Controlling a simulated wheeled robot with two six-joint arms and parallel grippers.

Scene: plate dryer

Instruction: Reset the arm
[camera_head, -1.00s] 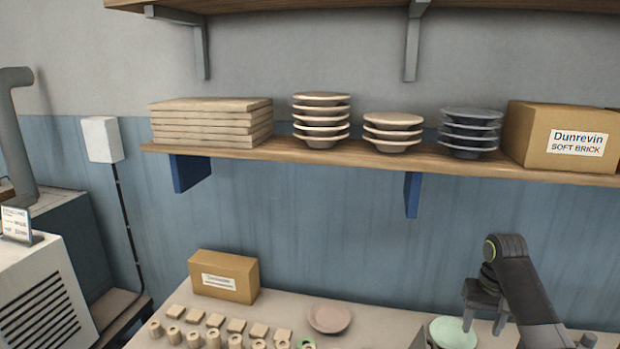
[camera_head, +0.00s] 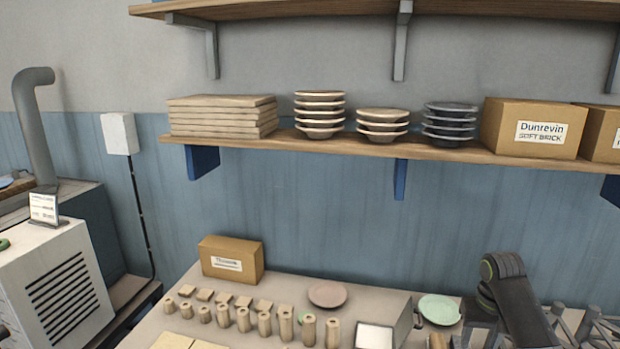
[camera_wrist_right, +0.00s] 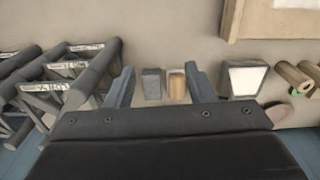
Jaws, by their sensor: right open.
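My right arm reaches in at the lower right of the head view, its gripper (camera_head: 464,340) low beside the pale green plate (camera_head: 439,309) and cut off by the bottom edge. In the right wrist view the gripper (camera_wrist_right: 159,70) is open. Its fingers are apart with nothing held. A small grey block (camera_wrist_right: 152,84) and a tan piece (camera_wrist_right: 177,86) show in the gap between them, on the table beyond. My left gripper is not in view.
Several tan cylinders and blocks stand on the table (camera_head: 372,288) near a pink plate (camera_head: 327,294) and a cardboard box (camera_head: 231,259). Dark racks (camera_wrist_right: 60,80) stand left in the wrist view. A shelf (camera_head: 350,147) above carries stacked plates and boxes.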

